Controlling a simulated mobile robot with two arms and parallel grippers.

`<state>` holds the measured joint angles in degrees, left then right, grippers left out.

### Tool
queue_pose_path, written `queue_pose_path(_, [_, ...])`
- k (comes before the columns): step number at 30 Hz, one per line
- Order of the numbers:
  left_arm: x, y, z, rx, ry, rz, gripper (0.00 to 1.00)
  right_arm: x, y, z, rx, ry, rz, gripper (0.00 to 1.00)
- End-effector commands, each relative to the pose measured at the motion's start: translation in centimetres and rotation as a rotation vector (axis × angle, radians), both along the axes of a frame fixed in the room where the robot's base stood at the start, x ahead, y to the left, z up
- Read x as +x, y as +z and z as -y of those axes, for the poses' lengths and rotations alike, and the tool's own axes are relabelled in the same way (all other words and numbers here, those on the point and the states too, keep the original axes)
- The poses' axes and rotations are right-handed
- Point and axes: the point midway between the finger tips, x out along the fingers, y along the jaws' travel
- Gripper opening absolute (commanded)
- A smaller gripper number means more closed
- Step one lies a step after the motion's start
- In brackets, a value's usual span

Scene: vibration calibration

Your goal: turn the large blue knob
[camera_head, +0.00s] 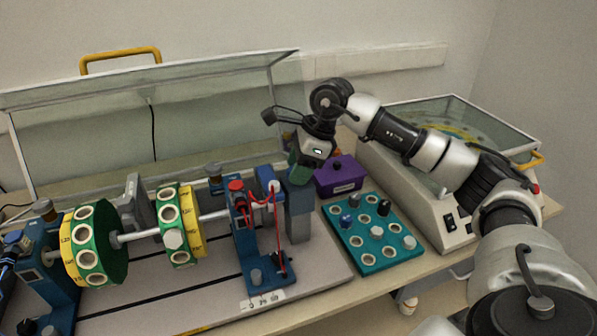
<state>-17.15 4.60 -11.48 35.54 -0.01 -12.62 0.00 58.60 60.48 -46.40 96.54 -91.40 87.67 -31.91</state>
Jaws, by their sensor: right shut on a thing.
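My right gripper (299,170) reaches in from the right and points down and to the left. It is shut at the top of a blue-grey upright block (299,214), beside the blue shaft stand (249,240). What its fingers hold is mostly hidden by the gripper; I take it to be the large blue knob, but its outline cannot be made out. My left gripper does not show.
A shaft with two green-and-yellow discs (98,243) runs left from the stand. A teal board (358,258) with round sockets and a purple box (340,174) lie right of it. A clear raised cover (215,120) stands behind. A white control unit (447,215) is at right.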

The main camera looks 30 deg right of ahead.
Motion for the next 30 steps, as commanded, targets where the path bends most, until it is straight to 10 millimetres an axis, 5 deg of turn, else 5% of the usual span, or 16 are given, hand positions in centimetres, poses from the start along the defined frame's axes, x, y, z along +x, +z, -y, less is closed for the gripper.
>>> queue_pose_path(15, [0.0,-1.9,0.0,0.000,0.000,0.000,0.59,-0.1,0.0,-0.1,-0.001,-0.404,0.003,0.24])
queue_pose_path(30, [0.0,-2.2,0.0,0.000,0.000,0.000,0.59,-0.1,0.1,-0.1,0.000,-0.528,0.002,0.24])
